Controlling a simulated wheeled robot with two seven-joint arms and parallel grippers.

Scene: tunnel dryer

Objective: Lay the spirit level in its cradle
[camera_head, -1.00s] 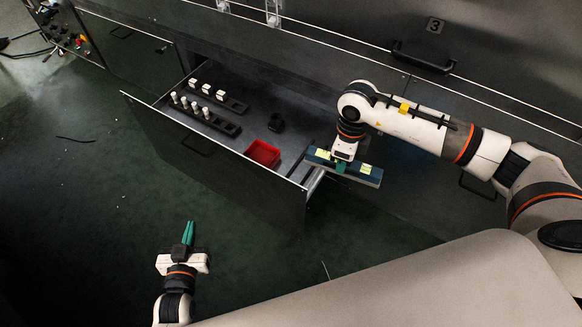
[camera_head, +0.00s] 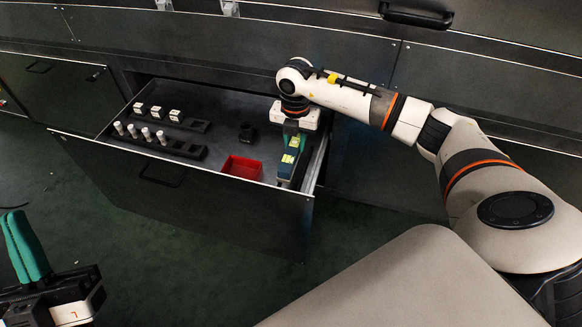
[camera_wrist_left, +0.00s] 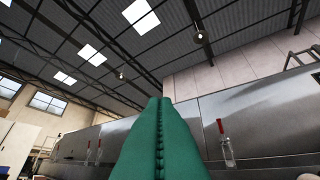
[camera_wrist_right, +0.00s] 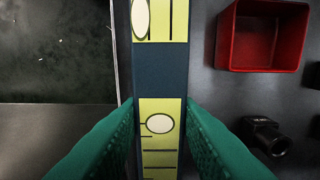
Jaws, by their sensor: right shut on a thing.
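The spirit level is a dark blue bar (camera_head: 286,171) with yellow-green windows. My right gripper (camera_head: 291,130) is shut on it and points down at the right end of the open drawer. The level now runs front to back, parallel to the drawer's right side. In the right wrist view the blue bar (camera_wrist_right: 155,75) lies between the green fingers (camera_wrist_right: 160,117). I cannot make out the cradle, and I cannot tell whether the level touches anything below. My left gripper (camera_head: 14,217) is shut and empty at the lower left, its fingers pressed together in the left wrist view (camera_wrist_left: 160,103).
The drawer (camera_head: 180,185) stands open. It holds a red bin (camera_head: 241,168) just left of the level, a small black part (camera_head: 246,131), and two dark racks with white blocks (camera_head: 175,115) and white pegs (camera_head: 146,134). The drawer's right wall (camera_head: 316,163) is close to the level.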

